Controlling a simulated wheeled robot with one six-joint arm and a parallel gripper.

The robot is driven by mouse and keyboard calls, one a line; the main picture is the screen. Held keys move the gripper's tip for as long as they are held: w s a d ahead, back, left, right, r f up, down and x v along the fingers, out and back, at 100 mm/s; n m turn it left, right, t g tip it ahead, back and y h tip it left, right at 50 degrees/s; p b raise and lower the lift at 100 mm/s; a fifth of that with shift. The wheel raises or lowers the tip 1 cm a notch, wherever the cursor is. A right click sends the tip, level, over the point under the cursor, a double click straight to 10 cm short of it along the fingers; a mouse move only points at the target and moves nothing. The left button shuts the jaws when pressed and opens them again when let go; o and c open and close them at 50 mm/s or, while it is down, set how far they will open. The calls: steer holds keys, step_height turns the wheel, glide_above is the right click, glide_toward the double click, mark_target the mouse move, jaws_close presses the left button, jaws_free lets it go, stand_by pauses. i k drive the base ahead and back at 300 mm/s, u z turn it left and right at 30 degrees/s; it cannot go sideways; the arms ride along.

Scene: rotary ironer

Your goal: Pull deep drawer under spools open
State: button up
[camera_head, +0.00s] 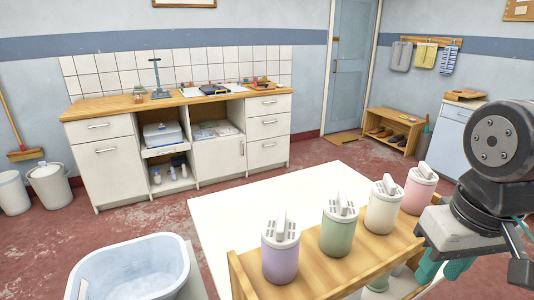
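A white cabinet with a wooden top (180,98) stands against the tiled wall. Small coloured items, possibly spools (260,84), lie on its right end; they are too small to tell. Below them is a stack of three drawers. The lowest drawer front (268,152) is the tallest and looks closed, with a bar handle on it. The drawers above it (269,115) also look closed. My arm fills the right edge, with teal parts of my gripper (444,267) low at the right. My gripper is far from the drawers, and its opening is not clear.
A pale tub (135,270) is at lower left. Buckets (50,185) stand far left.

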mark_target(261, 152)
steer(key=z, duration=1.95)
steer(key=i, duration=4.15)
steer(key=u, duration=2.9)
steer(key=i, duration=3.1)
